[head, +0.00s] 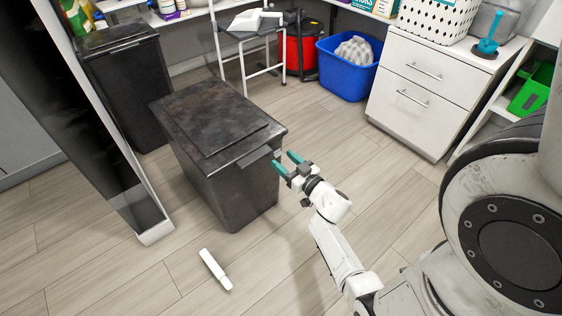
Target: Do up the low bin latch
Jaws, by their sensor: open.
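A low dark bin (225,185) stands on the floor left of centre, with its mottled lid (212,112) down. A dark latch flap (257,157) juts out from the front edge of the lid, on the side facing my arm. A small pale piece (277,153) shows at the flap's right end. My gripper (285,163) is open, with teal fingers pointing left at the flap's right end. The fingers are close to the latch, but I cannot tell whether they touch it. Nothing shows between them.
A taller dark bin (127,90) stands behind left, beside a dark upright panel (100,130). A white stick-like object (215,269) lies on the floor in front. A white drawer cabinet (420,95) and blue tub (347,69) stand behind right. Floor between is clear.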

